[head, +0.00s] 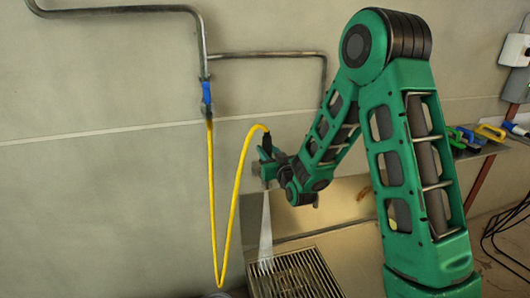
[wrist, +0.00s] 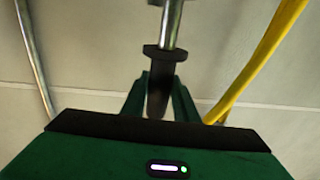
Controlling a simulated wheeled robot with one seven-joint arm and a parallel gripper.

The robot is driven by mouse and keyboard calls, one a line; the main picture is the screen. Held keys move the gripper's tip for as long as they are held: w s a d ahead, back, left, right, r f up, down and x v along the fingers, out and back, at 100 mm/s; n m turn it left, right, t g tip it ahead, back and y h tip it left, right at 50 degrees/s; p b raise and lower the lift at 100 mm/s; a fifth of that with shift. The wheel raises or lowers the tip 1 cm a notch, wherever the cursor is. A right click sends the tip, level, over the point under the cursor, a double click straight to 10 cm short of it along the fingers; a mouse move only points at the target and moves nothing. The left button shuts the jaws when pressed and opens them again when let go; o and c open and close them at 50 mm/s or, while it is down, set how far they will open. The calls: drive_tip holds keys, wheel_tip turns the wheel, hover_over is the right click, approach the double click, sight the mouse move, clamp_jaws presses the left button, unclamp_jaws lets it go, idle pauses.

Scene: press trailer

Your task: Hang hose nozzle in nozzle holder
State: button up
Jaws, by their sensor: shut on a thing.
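My gripper (head: 264,171) is at mid picture in the head view, in front of the wall. It is shut on the hose nozzle (head: 266,146), whose dark end sticks up above the jaws. In the wrist view a dark part of the nozzle (wrist: 158,85) with a metal rod above it sits between the green fingers (wrist: 160,108). The yellow hose (head: 242,180) joins the nozzle's top and loops down to the left. A whitish streak like a water jet (head: 266,232) runs down below my gripper. I cannot make out the nozzle holder.
A metal pipe (head: 202,45) with a blue valve (head: 206,93) feeds the hose on the wall. A floor grate (head: 292,276) lies below my gripper. A shelf (head: 485,149) with coloured brushes is at the right.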

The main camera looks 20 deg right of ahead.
drive_tip(key=shift+f, duration=2.65)
drive_tip(key=o, duration=1.2)
drive_tip(key=shift+s+f, duration=0.1)
